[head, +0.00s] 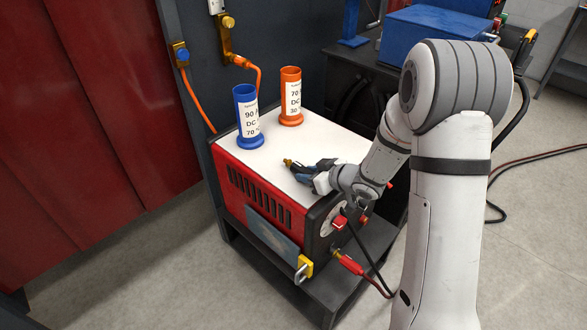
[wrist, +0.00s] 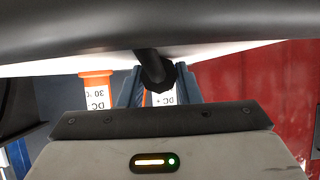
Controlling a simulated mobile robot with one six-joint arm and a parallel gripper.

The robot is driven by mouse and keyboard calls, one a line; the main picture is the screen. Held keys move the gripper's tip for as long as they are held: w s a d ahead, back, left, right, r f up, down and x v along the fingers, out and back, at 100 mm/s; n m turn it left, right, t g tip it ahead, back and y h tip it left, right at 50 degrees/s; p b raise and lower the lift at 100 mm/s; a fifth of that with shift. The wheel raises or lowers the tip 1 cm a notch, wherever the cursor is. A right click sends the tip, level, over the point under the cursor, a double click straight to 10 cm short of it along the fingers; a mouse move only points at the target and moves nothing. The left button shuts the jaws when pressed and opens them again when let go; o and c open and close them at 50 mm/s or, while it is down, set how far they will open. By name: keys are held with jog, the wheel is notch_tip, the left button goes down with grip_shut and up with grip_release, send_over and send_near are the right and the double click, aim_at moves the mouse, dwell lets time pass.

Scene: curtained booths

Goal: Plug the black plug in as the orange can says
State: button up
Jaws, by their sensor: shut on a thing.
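The orange can (head: 291,97) stands upright at the back of the red machine's white top. Its label partly reads 70, DC and 30; the sign after DC is not clear. It also seems to show in the wrist view (wrist: 97,90), cut off. The blue can (head: 247,118) stands left of it, its label partly reading 90, DC and 70. My gripper (head: 303,168) is shut on the black plug (wrist: 154,72), above the white top and in front of the cans. The plug's brass tip (head: 288,162) points left. The fingers hide much of the plug.
The red machine (head: 230,195) has a front-right panel with a red knob (head: 340,222). A red plug (head: 348,263) sits low on that panel. A yellow padlock clasp (head: 304,267) hangs at the corner. Orange cables run behind the cans. A red curtain (head: 95,110) hangs left.

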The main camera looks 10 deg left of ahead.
jog(key=shift+c, duration=0.2)
jog(key=shift+r+p, duration=2.4)
jog(key=shift+r, duration=0.15)
jog(key=shift+d, duration=0.1)
jog(key=shift+d+r, duration=0.1)
jog(key=shift+d, duration=0.05)
jog(key=d+m+t+h+p, duration=0.1)
jog(key=d+m, duration=0.1)
jog(key=d+r+m+t+h+p, duration=0.1)
jog(key=d+m+h+p, duration=0.1)
jog(key=d, duration=0.1)
jog(key=d+m+t+h+p, duration=0.1)
jog(key=d, duration=0.2)
jog(key=shift+w+r+m+t+h, duration=0.3)
jog(key=shift+r+m+h, duration=0.1)
jog(key=s+d+m+t+h+p, duration=0.1)
jog(key=d+m+h, duration=0.3)
jog(key=d, duration=0.4)
jog(key=shift+s+d+f+m+h+p, duration=0.15)
jog(key=shift+s+d+m+h+p, duration=0.2)
jog(key=shift+s+p, duration=0.45)
jog(key=shift+a, duration=0.15)
